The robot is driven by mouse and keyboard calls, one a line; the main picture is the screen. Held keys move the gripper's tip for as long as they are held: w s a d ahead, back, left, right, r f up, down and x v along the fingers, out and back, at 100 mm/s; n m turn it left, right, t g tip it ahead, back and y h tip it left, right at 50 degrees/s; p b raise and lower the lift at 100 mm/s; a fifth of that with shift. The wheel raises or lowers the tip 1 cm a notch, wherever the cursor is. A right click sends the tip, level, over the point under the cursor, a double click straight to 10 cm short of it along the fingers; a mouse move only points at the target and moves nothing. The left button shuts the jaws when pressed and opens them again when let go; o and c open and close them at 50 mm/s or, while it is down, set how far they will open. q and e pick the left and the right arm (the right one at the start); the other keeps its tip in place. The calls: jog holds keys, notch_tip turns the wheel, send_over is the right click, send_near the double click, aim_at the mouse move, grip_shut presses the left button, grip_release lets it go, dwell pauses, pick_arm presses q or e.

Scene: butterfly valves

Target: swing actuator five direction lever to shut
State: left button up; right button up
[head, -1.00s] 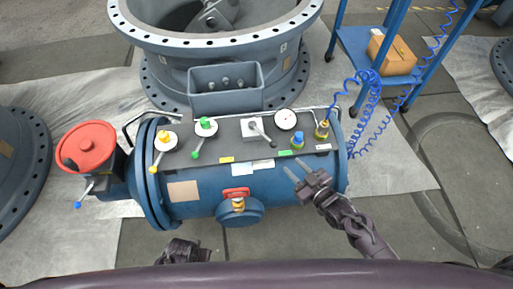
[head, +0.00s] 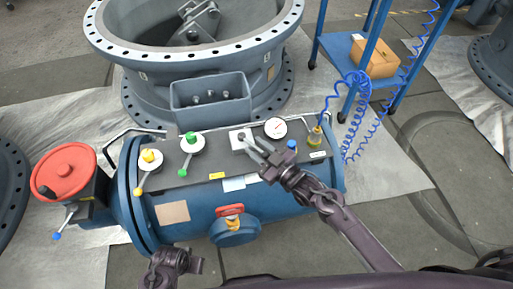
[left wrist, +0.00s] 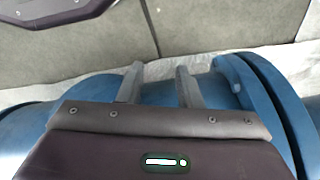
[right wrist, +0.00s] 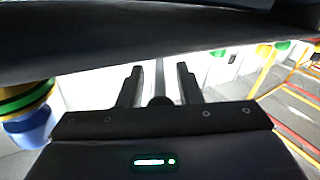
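The direction lever appears to be the grey lever on the white square block (head: 240,141) on top of the blue actuator (head: 285,201). No number five is readable. My right gripper (head: 256,146) is over the panel beside this block and hides most of the lever. In the right wrist view its fingers (right wrist: 158,82) stand apart with a dark rod-like part, probably the lever, between them; contact cannot be told. My left gripper (head: 175,262) is low in front of the actuator. In the left wrist view its fingers (left wrist: 158,80) are apart and empty, toward the blue body.
Yellow (head: 147,172) and green (head: 188,155) levers lie left of the block. A red handwheel (head: 64,170) is at the left end.

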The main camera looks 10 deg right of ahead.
pick_arm(q)
jog(key=shift+r, duration=0.1)
pick_arm(e)
jog(key=shift+w+a, duration=0.15)
jog(key=shift+c, duration=0.3)
grip_shut()
